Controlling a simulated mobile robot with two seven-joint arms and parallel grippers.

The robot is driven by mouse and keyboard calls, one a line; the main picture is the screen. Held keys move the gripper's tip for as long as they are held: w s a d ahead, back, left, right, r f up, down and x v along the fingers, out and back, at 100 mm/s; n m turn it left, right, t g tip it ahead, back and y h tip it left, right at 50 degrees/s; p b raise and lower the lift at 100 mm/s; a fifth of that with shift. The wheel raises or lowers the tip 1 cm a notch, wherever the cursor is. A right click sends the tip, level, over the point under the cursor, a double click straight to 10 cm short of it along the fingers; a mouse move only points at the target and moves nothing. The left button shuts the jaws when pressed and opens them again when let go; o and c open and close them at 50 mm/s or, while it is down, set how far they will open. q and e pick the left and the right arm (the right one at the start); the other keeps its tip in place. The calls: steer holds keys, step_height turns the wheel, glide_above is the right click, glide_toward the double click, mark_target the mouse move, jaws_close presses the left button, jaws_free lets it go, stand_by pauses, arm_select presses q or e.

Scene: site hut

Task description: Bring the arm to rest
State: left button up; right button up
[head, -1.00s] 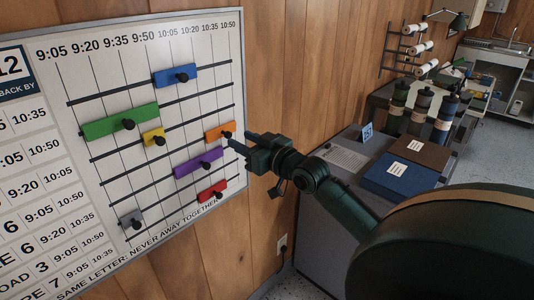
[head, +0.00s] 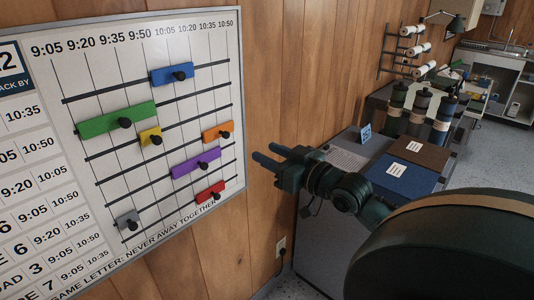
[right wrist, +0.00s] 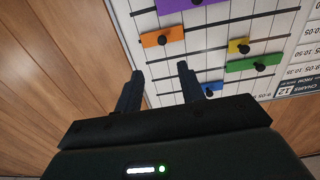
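My right gripper (head: 268,160) is to the right of the wall board (head: 100,75), in front of the wood wall and apart from every block. Its two fingers are spread and empty, as the right wrist view (right wrist: 159,88) also shows. On the board's rails sit a blue block (head: 163,78), a green block (head: 100,121), a yellow block (head: 148,132), an orange block (head: 213,133), a purple block (head: 188,167), a red block (head: 205,195) and a grey block (head: 121,219), each with a black knob. My left gripper is not seen.
A grey counter (head: 325,240) stands at the right below my arm. It bears a blue folder (head: 395,180), a brown folder (head: 425,152), a small blue sign (head: 366,132) and several dark cylinders (head: 418,105). A wall socket (head: 281,245) is low on the wood wall.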

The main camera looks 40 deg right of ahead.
steer(key=s+a+f+g+p, duration=0.15)
steer(key=a+f, duration=0.25)
steer(key=f, duration=0.4)
steer(key=s+a+f+g, duration=0.2)
steer(key=s+a+f, duration=0.15)
steer(key=f, duration=0.55)
steer(key=s+a+f+g, duration=0.1)
steer(key=s+a+f, duration=0.2)
steer(key=a, duration=0.3)
steer(key=s+a+f+n+g+y+p, duration=0.1)
steer(key=s+a+f, duration=0.2)
steer(key=a, duration=0.3)
steer(key=s+a+f+n+g+y, duration=0.1)
steer(key=s+a+f+g, duration=0.1)
steer(key=a+f, duration=0.3)
steer(key=shift+s+a, duration=0.5)
steer(key=shift+a, duration=0.05)
